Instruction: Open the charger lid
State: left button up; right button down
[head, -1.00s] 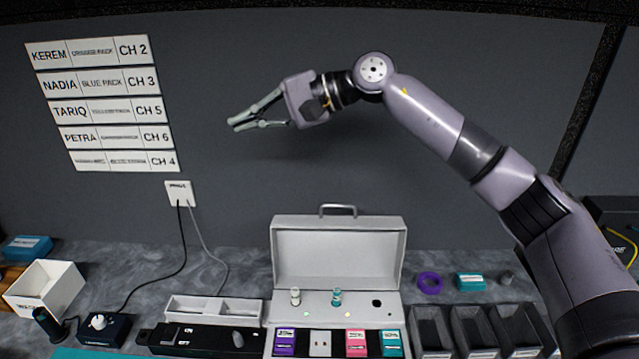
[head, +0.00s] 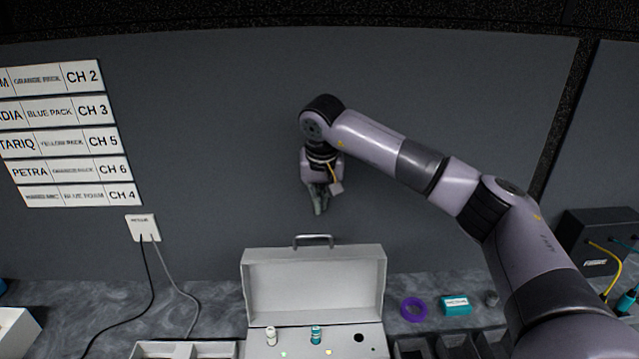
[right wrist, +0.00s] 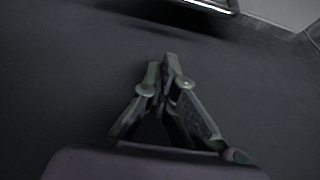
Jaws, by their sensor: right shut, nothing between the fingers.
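The charger (head: 340,340) is a pale grey case on the counter at the bottom of the head view. Its lid (head: 315,283) stands raised at the back, with a metal handle (head: 313,238) along its top edge. My right gripper (head: 319,212) points down in front of the dark wall and appears just above the handle, apart from it. In the right wrist view its fingers (right wrist: 163,65) are shut and empty, and the handle (right wrist: 205,5) shows at the top edge. My left gripper is not in view.
A white bottle (head: 271,336) and a teal bottle (head: 316,335) stand in the charger. A purple ring (head: 413,309) and a teal box (head: 456,306) lie to its right. A wall socket (head: 142,228) with cables is at left. The wall around the gripper is clear.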

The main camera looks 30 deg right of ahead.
jog(key=s+f+p, duration=0.1)
jog(key=s+a+f+p, duration=0.1)
jog(key=f, duration=0.1)
jog(key=shift+s+a+p, duration=0.15)
jog(key=shift+s+p, duration=0.15)
jog(key=shift+p, duration=0.1)
